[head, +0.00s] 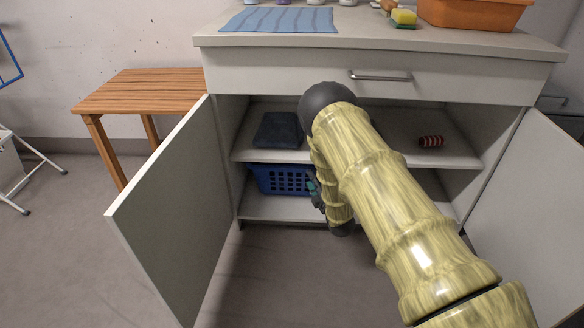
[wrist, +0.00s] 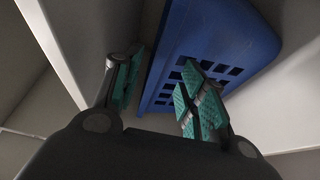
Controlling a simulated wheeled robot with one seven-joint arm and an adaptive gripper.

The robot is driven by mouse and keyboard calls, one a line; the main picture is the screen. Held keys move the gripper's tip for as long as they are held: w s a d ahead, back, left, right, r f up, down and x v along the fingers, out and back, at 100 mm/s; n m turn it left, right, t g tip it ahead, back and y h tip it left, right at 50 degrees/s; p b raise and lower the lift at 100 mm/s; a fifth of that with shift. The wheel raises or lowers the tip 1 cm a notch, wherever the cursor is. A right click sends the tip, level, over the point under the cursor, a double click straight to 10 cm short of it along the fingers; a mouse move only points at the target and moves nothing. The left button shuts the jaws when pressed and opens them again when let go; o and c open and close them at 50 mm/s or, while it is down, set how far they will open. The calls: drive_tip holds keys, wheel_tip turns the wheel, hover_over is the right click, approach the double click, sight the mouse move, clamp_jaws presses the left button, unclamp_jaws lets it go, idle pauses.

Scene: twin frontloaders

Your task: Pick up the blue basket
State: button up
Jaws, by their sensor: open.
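The blue basket (head: 282,180) sits on the lower shelf of the open cabinet, with holes in its side. Its right part is hidden behind my arm in the head view. The basket (wrist: 222,35) fills the upper middle of the wrist view, looking tilted there. My gripper (head: 315,190) is at the right side of the basket. In the wrist view my gripper (wrist: 165,72) is open, with one teal finger left of the basket's edge and the other overlapping its holed wall. I cannot tell whether either finger touches it.
Above the basket is the middle shelf (head: 350,153), with a dark folded cloth (head: 278,130) and a red-and-black striped object (head: 431,142). The left door (head: 168,215) and right door (head: 535,190) stand open on either side. A wooden table (head: 140,90) stands at left.

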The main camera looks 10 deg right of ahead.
drive_tip(key=w+b, duration=0.2)
drive_tip(key=w, duration=0.2)
drive_tip(key=shift+f, duration=0.1)
drive_tip(key=shift+c, duration=0.2)
drive_tip(key=shift+s, duration=0.1)
clamp_jaws()
